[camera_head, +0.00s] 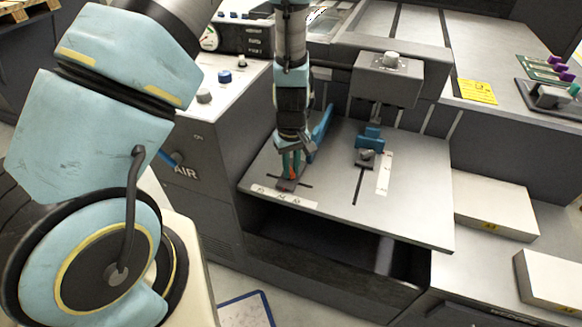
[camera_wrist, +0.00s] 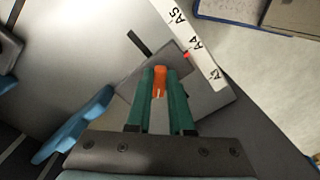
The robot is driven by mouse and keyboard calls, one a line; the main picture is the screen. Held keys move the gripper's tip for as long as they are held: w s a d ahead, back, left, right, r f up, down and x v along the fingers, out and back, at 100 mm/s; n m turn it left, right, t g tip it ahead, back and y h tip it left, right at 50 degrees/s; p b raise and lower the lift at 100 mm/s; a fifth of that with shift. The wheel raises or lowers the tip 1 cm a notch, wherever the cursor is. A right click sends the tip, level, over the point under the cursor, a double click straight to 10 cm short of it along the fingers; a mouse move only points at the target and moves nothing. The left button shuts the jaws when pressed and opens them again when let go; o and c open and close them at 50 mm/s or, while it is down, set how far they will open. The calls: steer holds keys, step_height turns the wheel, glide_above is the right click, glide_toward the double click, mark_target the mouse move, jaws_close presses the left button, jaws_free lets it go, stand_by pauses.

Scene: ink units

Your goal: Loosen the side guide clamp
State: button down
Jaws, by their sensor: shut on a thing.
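The side guide clamp shows as an orange lever (camera_wrist: 159,80) on a grey block (camera_wrist: 203,97) in the wrist view. My gripper (camera_wrist: 160,92) has its two green fingers shut on the orange lever, one on each side. In the head view my gripper (camera_head: 291,166) points down at the front left of the feed table, with a bit of the orange lever (camera_head: 296,174) between the fingers. The grey block (camera_head: 287,185) sits under it. A blue side guide (camera_head: 321,130) stands just behind and right of my gripper; it also shows in the wrist view (camera_wrist: 75,128). The fingers hide the lever's lower part.
A white scale strip (camera_wrist: 195,45) marked A5, A4, A3 runs beside the block, with a red mark near A4. Another blue part (camera_head: 369,138) stands to the right on the feed table (camera_head: 420,215). A grey housing (camera_head: 388,80) overhangs behind it. White paper stacks (camera_head: 495,205) lie at right.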

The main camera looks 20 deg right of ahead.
mark_target(291, 172)
stand_by(0.4)
steer(key=c, duration=0.8)
jaws_free()
step_height(291, 172, up, 11)
steer(key=shift+b, duration=0.45)
steer(key=shift+f, duration=0.1)
